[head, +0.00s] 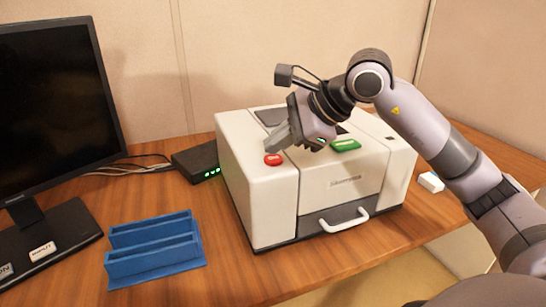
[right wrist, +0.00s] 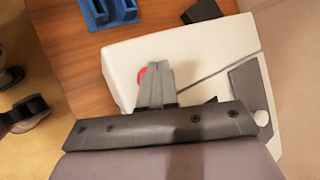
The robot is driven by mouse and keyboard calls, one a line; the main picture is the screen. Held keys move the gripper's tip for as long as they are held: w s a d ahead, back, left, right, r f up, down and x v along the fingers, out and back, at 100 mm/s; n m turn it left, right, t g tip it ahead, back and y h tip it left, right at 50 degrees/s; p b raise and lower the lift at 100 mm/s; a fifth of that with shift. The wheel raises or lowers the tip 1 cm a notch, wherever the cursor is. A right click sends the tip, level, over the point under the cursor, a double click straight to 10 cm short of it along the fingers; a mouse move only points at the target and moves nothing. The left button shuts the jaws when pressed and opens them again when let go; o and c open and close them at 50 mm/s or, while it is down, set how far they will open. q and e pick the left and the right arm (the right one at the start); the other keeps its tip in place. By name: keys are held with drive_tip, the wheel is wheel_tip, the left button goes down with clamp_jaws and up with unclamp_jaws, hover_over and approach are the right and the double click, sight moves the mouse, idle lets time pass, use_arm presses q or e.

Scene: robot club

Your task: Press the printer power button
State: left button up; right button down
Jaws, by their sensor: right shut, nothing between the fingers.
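The white printer (head: 257,205) stands on the wooden desk, with a red button (head: 273,159) at the front left of its top and a green button (head: 345,145) further right. My right gripper (head: 272,148) is shut and empty, its fingertips just above and behind the red button. In the right wrist view the shut fingers (right wrist: 157,72) partly cover the red button (right wrist: 142,76) on the white printer top (right wrist: 200,48). I cannot tell whether the fingertips touch the button. Which button is the power button is not readable. My left gripper is not in view.
A black box with green lights (head: 197,163) and cables sits left of the printer. A blue two-slot holder (head: 155,262) and a monitor (head: 55,100) stand further left. A small white block (head: 431,182) lies to the right.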

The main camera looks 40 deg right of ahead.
sight(278, 159)
drive_tip(key=shift+f+b, duration=0.45)
drive_tip(key=shift+f, duration=0.1)
drive_tip(key=shift+r, duration=0.1)
idle(0.3)
drive_tip(key=shift+r+p, duration=0.8)
drive_tip(key=shift+r, duration=0.1)
drive_tip(key=shift+r, duration=0.1)
wheel_tip(278, 159, up, 6)
drive_tip(key=p, duration=0.5)
